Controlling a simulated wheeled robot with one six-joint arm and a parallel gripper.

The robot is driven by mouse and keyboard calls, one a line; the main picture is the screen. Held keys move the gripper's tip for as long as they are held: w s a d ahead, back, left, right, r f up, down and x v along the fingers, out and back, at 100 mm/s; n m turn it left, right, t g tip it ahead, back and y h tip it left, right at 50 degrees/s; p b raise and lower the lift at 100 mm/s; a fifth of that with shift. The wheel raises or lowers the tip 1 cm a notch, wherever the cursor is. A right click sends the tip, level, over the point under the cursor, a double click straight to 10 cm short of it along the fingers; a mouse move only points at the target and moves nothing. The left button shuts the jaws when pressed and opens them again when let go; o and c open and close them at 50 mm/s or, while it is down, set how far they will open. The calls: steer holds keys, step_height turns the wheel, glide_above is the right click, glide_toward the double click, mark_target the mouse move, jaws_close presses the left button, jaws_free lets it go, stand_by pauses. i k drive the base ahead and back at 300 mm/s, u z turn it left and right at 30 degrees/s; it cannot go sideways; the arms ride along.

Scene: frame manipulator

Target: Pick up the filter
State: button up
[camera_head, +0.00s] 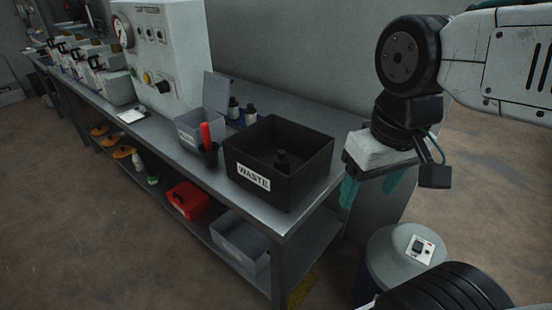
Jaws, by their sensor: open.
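My gripper (368,194) points down at the right, with its two teal fingers apart and nothing seen between them. It is beyond the right end of the metal workbench (160,130), to the right of the black bin (262,185) labelled WASTE. A small dark, knobbed object (282,161) is inside that bin. I cannot tell for sure which thing is the filter.
A gauge machine (165,50) is further back. A lidded drum (402,258) stands on the floor below my gripper.

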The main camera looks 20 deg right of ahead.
mark_target(233, 110)
steer(key=z, duration=0.05)
steer(key=k, duration=0.95)
steer(key=u, duration=0.6)
steer(key=i, duration=1.45)
steer(key=z, duration=1.8)
